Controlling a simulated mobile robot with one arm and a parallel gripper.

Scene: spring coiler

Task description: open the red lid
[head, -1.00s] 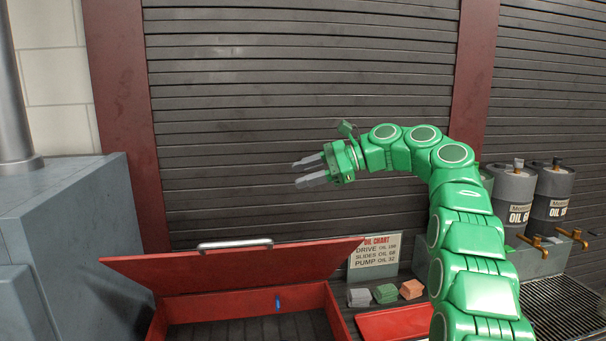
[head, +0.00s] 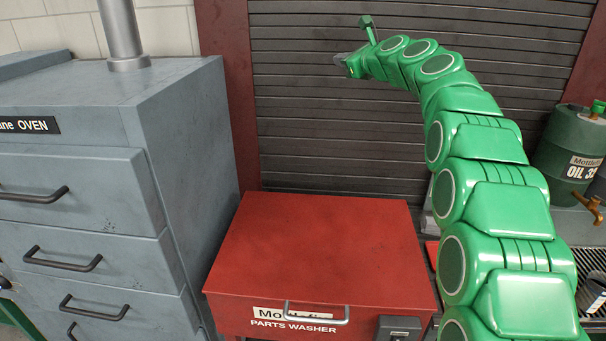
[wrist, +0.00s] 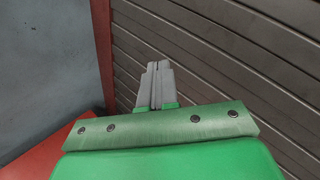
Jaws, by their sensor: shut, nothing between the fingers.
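The red lid (head: 320,240) lies flat and closed on top of the parts washer (head: 235,316). Its metal handle (head: 316,318) is at the front edge, above the "PARTS WASHER" lettering. My gripper (head: 340,60) is raised high above and behind the lid, in front of the dark slatted shutter, well apart from the handle. In the wrist view my gripper's fingers (wrist: 157,84) are together with nothing between them. A red surface, likely the lid, shows at the lower left of the wrist view (wrist: 50,145).
A grey oven cabinet (head: 185,130) with drawers stands close on the left. The slatted shutter (head: 330,150) is behind the washer. A green oil drum (head: 570,150) with a tap stands at the right. My arm fills the right side. The air above the lid is clear.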

